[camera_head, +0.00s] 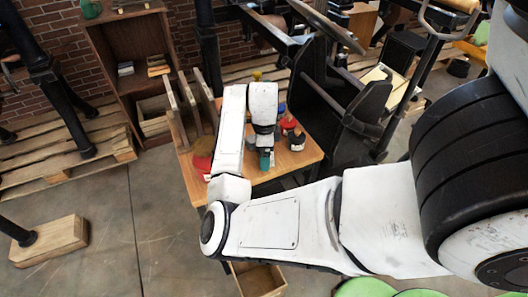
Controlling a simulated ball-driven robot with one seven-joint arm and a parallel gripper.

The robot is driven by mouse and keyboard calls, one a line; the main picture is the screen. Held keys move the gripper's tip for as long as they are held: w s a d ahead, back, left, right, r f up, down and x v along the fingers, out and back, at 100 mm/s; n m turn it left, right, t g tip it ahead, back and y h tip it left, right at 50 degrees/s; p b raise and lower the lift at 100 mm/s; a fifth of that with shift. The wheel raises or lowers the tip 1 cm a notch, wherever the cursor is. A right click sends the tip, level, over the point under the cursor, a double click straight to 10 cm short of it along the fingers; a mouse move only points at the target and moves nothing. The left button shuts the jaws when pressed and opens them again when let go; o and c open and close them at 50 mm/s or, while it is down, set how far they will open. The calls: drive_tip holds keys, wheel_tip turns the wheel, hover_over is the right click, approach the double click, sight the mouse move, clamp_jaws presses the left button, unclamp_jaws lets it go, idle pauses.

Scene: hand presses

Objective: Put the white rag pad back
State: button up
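My arm reaches in from the right and bends down over the small wooden table (257,177). My gripper (264,146) points down above the table's middle. It is small and dark here, so I cannot tell whether its fingers are open or shut. A teal object (265,161) shows right at its lower end; I cannot tell if it is held. I cannot clearly make out the white rag pad. A small whitish patch (207,178) lies at the table's left edge, beside a reddish item (202,163), but I cannot tell what it is. My arm hides part of the table.
Several small pots stand on the table right of my gripper, including a red-topped one (288,124) and a dark one (297,140). Upright wooden boards (187,107) stand at the table's left. A black press (335,95) stands close behind right. A wooden cabinet (113,60) stands back left.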

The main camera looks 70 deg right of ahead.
wheel_tip(320, 180, up, 11)
drive_tip(key=s+d+n+h, duration=0.1)
drive_tip(key=n+h, duration=0.2)
drive_tip(key=n, duration=0.3)
drive_tip(key=a+f+n, duration=0.1)
drive_tip(key=n, duration=0.2)
drive_tip(key=w+a+f+n+h, duration=0.1)
drive_tip(key=n, duration=0.1)
drive_tip(key=a+n, duration=0.2)
drive_tip(key=n, duration=0.1)
drive_tip(key=shift+w+f+n+h, duration=0.15)
drive_tip(key=shift+f+n+h, duration=0.15)
drive_tip(key=shift+f, duration=0.1)
drive_tip(key=s+a+f+n+y, duration=0.1)
drive_tip(key=s+a+f+n, duration=0.1)
drive_tip(key=a+f+n, duration=0.2)
drive_tip(key=s+a+f+n+y, duration=0.2)
drive_tip(key=a+f+n, duration=0.2)
drive_tip(key=a, duration=0.9)
drive_tip(key=s+a+f+n+t+y, duration=0.1)
drive_tip(key=s+a+f+n, duration=0.2)
drive_tip(key=a+n, duration=0.5)
drive_tip(key=shift+a+f+n, duration=0.2)
drive_tip(key=shift+f+n, duration=0.4)
drive_tip(key=shift+n, duration=0.2)
drive_tip(key=shift+s, duration=0.1)
drive_tip(key=shift+c, duration=0.3)
